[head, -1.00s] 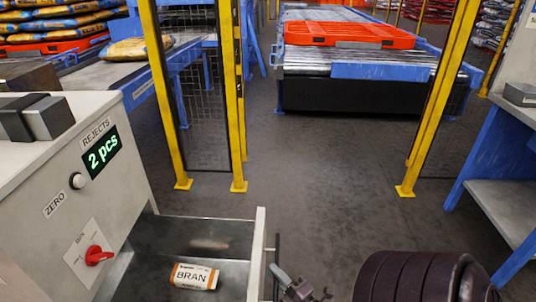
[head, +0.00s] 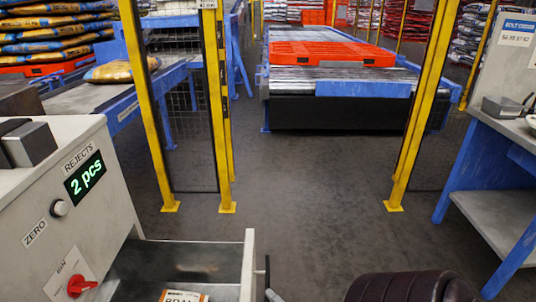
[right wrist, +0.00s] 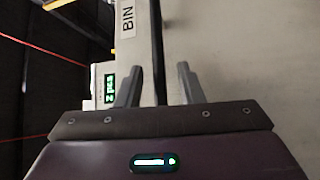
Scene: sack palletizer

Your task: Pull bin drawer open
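The bin drawer (head: 247,268) stands open below the grey reject cabinet (head: 75,210), at the bottom of the head view. A pack marked BRAN (head: 184,297) lies inside it, cut off by the picture's edge. In the right wrist view the drawer front (right wrist: 235,60) carries a BIN label (right wrist: 127,18). Its dark bar handle (right wrist: 158,60) runs between the fingertips of my right gripper (right wrist: 160,82). The fingers are apart, with a visible gap on each side of the bar. Only a tip of this gripper shows in the head view (head: 273,296). My left gripper is out of view.
Yellow guard posts (head: 150,110) stand behind the cabinet, and another yellow post (head: 418,100) stands to the right. A roller conveyor (head: 340,88) with an orange pallet (head: 345,55) is at the back. A blue-framed bench (head: 480,165) stands at right. The middle floor is clear.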

